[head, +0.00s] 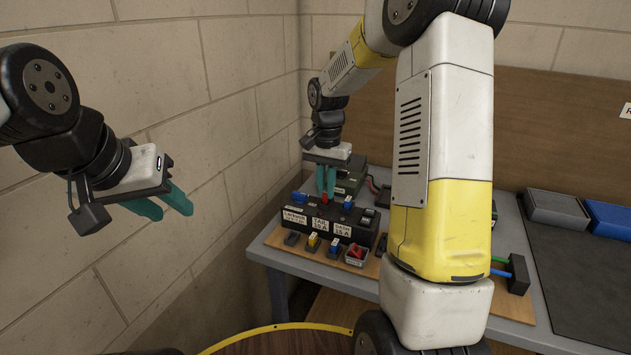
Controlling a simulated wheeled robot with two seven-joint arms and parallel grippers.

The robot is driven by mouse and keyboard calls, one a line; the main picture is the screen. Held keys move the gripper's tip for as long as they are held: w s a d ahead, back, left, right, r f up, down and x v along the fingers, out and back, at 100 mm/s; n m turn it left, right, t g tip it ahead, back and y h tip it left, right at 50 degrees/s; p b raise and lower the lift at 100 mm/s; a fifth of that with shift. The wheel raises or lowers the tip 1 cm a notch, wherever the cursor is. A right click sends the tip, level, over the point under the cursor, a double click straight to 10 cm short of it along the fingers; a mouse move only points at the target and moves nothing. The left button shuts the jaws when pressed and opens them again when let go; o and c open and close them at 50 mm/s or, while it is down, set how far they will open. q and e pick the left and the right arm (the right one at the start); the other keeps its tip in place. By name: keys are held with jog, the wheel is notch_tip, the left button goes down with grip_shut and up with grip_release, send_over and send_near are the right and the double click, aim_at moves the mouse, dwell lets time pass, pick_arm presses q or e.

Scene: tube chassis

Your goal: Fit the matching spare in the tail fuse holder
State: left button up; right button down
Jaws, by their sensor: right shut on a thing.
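A black fuse box (365,236) stands on a wooden board, with white labels on its front. The middle label (319,222) appears to read TAIL 10 A. My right gripper (325,192) points down over the middle holder, shut on a small red fuse (324,199). The red fuse is at the tail position; the fingers hide part of it, and I cannot tell whether it is seated. A blue fuse (299,197) sits on the left and another blue fuse (348,203) on the right. My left gripper (178,208) is open and empty, far left of the box.
In front of the box are a dark piece (291,239), a yellow fuse (313,240), a blue fuse (335,245) and a small tray (355,262) with red inside. A dark green device (350,178) stands behind. Grey and blue bins (556,210) sit at right. A brick wall closes the left.

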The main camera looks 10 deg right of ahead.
jog(key=shift+f, duration=0.5)
jog(key=c, duration=1.7)
grip_release()
jog(key=shift+c, duration=0.2)
notch_tip(320, 180, up, 11)
